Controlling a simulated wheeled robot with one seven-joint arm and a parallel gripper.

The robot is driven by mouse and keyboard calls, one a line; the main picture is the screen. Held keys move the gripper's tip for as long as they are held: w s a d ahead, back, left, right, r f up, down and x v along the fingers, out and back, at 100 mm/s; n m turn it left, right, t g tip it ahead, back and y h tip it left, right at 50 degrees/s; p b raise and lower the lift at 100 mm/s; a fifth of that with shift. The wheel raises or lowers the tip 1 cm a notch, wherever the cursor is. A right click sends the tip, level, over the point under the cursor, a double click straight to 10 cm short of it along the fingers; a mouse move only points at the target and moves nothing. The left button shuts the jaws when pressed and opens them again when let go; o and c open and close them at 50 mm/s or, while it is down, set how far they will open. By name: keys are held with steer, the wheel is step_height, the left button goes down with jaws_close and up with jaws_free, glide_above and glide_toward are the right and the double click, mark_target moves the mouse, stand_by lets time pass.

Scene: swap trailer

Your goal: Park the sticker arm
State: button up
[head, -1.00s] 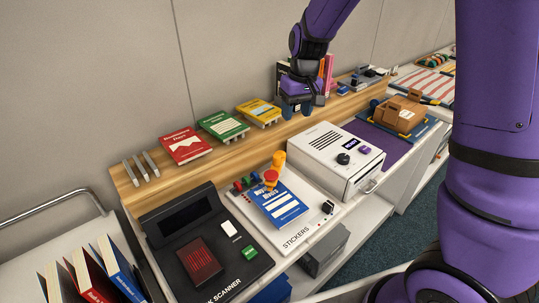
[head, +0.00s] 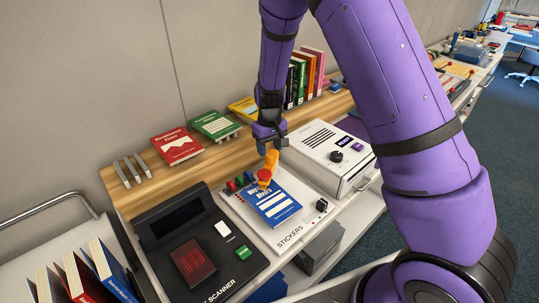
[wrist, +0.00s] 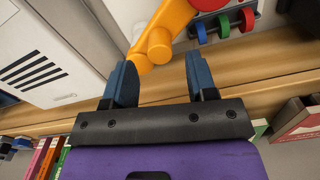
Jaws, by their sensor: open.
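The sticker arm (head: 271,162) is orange with a red round head (head: 264,175). It stands at the back of the white stickers board, its head over the top of a blue book (head: 273,203) lying there. My gripper (head: 270,143) is just above and behind the arm, pointing down. In the wrist view my gripper (wrist: 160,80) has its blue fingers apart with nothing held between them. The orange arm (wrist: 158,42) shows just beyond the fingertips, near the left finger. I cannot tell whether a finger touches it.
A white machine with a dial (head: 330,155) stands right of the stickers board (head: 290,238). A black scanner (head: 215,262) is on the left. Colored rolls (head: 240,181) sit beside the arm.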

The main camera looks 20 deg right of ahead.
mark_target(270, 155)
steer(key=shift+f, duration=1.7)
jaws_close()
